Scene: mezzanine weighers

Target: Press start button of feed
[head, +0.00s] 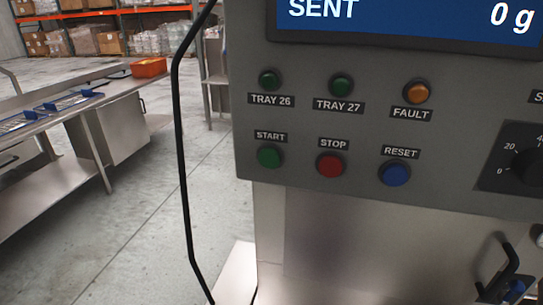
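The green START button (269,157) is at the lower left of a grey control panel (375,110), under a START label, in the head view. The red STOP button (331,165) and the blue RESET button (395,173) sit to its right in the same row. Above them are two dark green lamps, TRAY 26 (270,81) and TRAY 27 (341,85), and an orange FAULT lamp (416,92). The blue display (410,18) at the top reads SENT and 0 g. Neither of my grippers shows.
A black cable (183,150) runs down left of the panel. A dial (528,165) is at the panel's right edge. A steel bench (110,100) with an orange bin (149,67) stands at the left. Racks with boxes are behind. Grey floor between is clear.

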